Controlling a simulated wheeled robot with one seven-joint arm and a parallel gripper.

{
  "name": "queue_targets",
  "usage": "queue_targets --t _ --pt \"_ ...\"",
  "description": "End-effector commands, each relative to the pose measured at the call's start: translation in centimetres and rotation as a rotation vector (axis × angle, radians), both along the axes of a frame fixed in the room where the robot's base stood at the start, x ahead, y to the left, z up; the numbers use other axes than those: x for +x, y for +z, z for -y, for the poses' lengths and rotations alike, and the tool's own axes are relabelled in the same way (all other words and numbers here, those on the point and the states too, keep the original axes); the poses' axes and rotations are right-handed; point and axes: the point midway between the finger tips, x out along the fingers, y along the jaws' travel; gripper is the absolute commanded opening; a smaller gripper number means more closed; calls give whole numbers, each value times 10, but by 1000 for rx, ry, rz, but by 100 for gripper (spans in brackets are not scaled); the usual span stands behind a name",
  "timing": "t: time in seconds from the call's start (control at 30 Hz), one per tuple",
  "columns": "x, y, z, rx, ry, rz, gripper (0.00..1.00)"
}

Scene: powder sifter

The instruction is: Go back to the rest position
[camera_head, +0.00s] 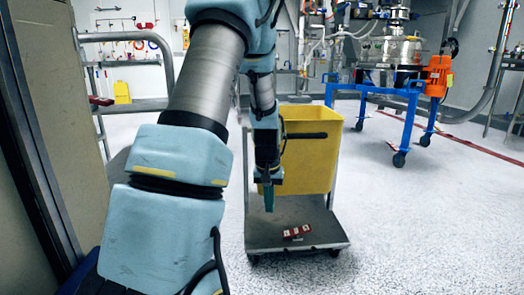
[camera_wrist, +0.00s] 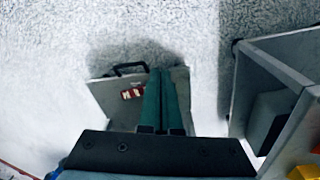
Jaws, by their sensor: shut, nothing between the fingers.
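My gripper (camera_head: 268,198) hangs pointing down at the end of my arm, in front of a yellow bin on a cart. In the wrist view its two green fingers (camera_wrist: 162,85) are together with nothing between them. Below the fingertips lies the grey platform of the cart (camera_head: 262,236), which also shows in the wrist view (camera_wrist: 105,95). A small red and white object (camera_head: 297,232) lies on this platform; the wrist view shows it just left of the fingers (camera_wrist: 132,92). The gripper appears apart from the platform and the object.
The yellow bin (camera_head: 312,150) stands right behind my gripper. A blue wheeled frame (camera_head: 378,128) carries the metal sifter (camera_head: 392,48) with an orange part (camera_head: 438,76) at the back right. A metal rail (camera_head: 125,37) is at the left.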

Motion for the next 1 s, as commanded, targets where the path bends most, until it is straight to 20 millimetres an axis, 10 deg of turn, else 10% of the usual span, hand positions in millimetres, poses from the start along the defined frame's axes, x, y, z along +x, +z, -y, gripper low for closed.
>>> queue_targets --t 0.2,0.57,1.0 --pt "-72 67 -51 -3 49 35 0" --pt "-161 106 -93 11 92 70 0" --pt "-163 205 -93 12 91 68 0"
